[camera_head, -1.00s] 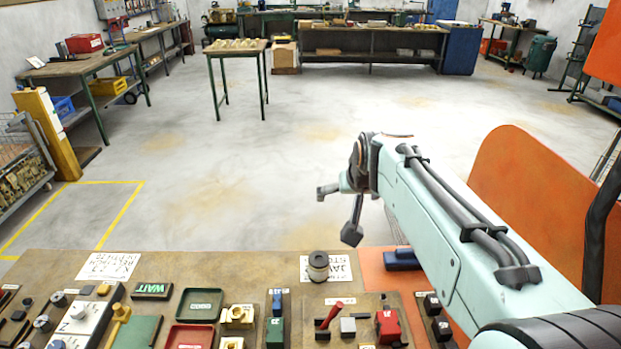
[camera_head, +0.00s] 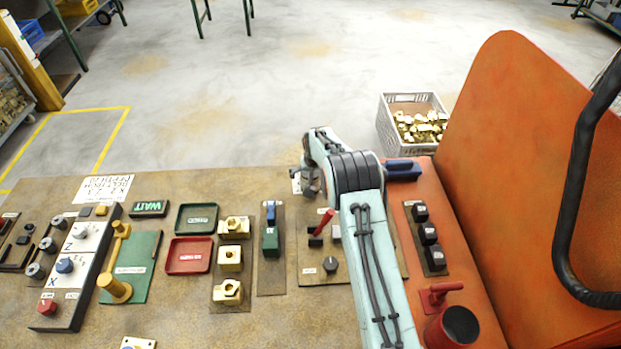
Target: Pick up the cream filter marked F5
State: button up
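No filter with a readable F5 mark shows now. The small cream cylinder with a dark top, seen earlier on the white paper label, is not clearly visible. The left edge of that label (camera_head: 296,182) shows beside my gripper (camera_head: 309,186), which covers the rest of that spot. My gripper points down at the far edge of the bench, low over the label. Its fingers are small and dark here. I cannot tell whether they are open, or whether the cylinder is between them.
A panel with a red lever (camera_head: 325,220) and a black knob (camera_head: 330,265) lies just nearer than my gripper. Brass blocks (camera_head: 230,258), a green tray (camera_head: 197,219) and a red tray (camera_head: 190,255) lie left. A blue item (camera_head: 402,170) and an orange guard (camera_head: 520,190) are right.

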jog(key=shift+w+f, duration=0.1)
jog(key=shift+f, duration=0.15)
jog(key=c, duration=1.3)
